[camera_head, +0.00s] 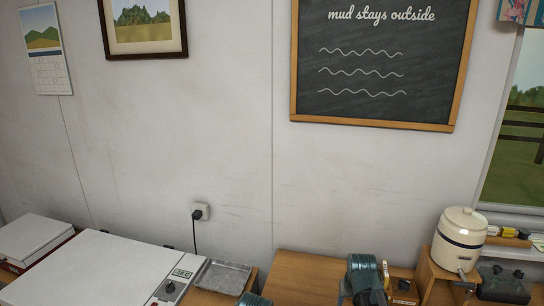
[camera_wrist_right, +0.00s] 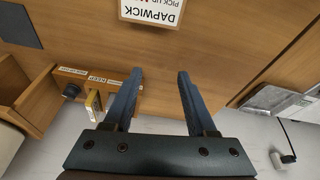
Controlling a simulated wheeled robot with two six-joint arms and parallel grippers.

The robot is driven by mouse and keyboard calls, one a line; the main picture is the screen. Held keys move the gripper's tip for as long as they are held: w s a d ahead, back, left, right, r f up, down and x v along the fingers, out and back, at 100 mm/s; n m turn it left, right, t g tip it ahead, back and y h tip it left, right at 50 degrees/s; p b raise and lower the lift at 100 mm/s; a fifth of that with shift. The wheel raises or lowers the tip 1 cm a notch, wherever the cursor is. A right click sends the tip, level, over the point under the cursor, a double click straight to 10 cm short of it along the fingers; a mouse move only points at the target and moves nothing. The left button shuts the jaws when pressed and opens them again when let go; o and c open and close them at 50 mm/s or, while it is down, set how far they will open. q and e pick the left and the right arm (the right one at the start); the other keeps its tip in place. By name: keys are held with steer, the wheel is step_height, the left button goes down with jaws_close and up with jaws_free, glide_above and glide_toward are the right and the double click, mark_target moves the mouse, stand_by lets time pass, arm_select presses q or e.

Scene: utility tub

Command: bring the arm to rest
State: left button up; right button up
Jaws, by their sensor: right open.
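My right gripper (camera_wrist_right: 160,74) shows in the right wrist view with its two blue-grey fingers apart and nothing between them. It is over the wooden worktop (camera_wrist_right: 230,45), and I cannot tell how high. In the head view the teal end of my right arm (camera_head: 365,278) is at the bottom, right of centre, above the same worktop; its fingertips are not clear there. Another teal part of mine (camera_head: 253,299) just shows at the bottom edge. My left gripper's fingers are not in view.
A small labelled wooden block with a black knob (camera_wrist_right: 71,90) and a yellow piece (camera_wrist_right: 93,105) stands beside the right gripper. A cream crock (camera_head: 461,238) stands on a wooden stand at the right. A metal tray (camera_head: 222,276) and white lid (camera_head: 95,272) lie left.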

steer(key=s+a+f+n+g+b, duration=0.1)
steer(key=s+a+f+b, duration=0.3)
steer(key=s+a, duration=0.5)
steer(key=s+a+f+n+g+b, duration=0.2)
steer(key=s+a+f+n+b, duration=0.2)
steer(key=s+a+f, duration=0.2)
steer(key=s+a, duration=0.2)
steer(key=s, duration=0.1)
steer(key=shift+s+a+f+g+h+b, duration=0.15)
steer(key=shift+s+a+g+h+b, duration=0.15)
steer(key=shift+s+a+h+b, duration=0.1)
